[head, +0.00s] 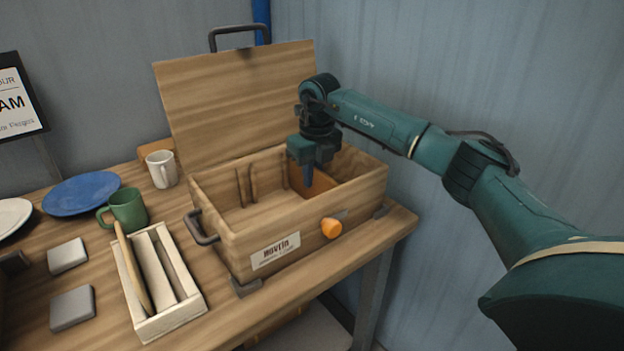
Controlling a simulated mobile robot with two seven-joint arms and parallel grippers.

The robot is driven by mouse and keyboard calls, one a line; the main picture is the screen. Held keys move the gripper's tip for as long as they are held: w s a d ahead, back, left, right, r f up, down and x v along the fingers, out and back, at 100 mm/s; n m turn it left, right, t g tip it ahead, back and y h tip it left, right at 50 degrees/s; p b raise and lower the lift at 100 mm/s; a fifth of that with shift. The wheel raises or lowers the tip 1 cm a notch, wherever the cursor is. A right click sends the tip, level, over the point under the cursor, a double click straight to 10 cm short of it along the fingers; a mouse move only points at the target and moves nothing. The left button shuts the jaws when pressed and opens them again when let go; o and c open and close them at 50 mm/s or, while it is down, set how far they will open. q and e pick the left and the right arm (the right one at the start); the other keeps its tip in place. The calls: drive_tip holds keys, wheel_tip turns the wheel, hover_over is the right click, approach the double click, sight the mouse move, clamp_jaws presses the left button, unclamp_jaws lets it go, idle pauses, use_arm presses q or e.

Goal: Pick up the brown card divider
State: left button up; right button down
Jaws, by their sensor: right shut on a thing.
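The brown card divider (323,182) stands inside the wooden box, across its right part, and is partly hidden behind my right gripper. My right gripper (309,180) points down into the box from above and is shut on the divider. The wooden box (224,242) has its lid (235,105) raised and leaning back. My left gripper is not in view.
A white wooden tray (187,310) with slots holds a thin wooden piece. A green mug (128,209), a white mug (161,169), a blue plate (82,193) and two grey blocks (68,255) stand left of the box. An orange knob (331,228) sticks out of its front.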

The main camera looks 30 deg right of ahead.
wheel_tip(320, 180, up, 18)
drive_tip(key=p, duration=0.1)
idle(0.5)
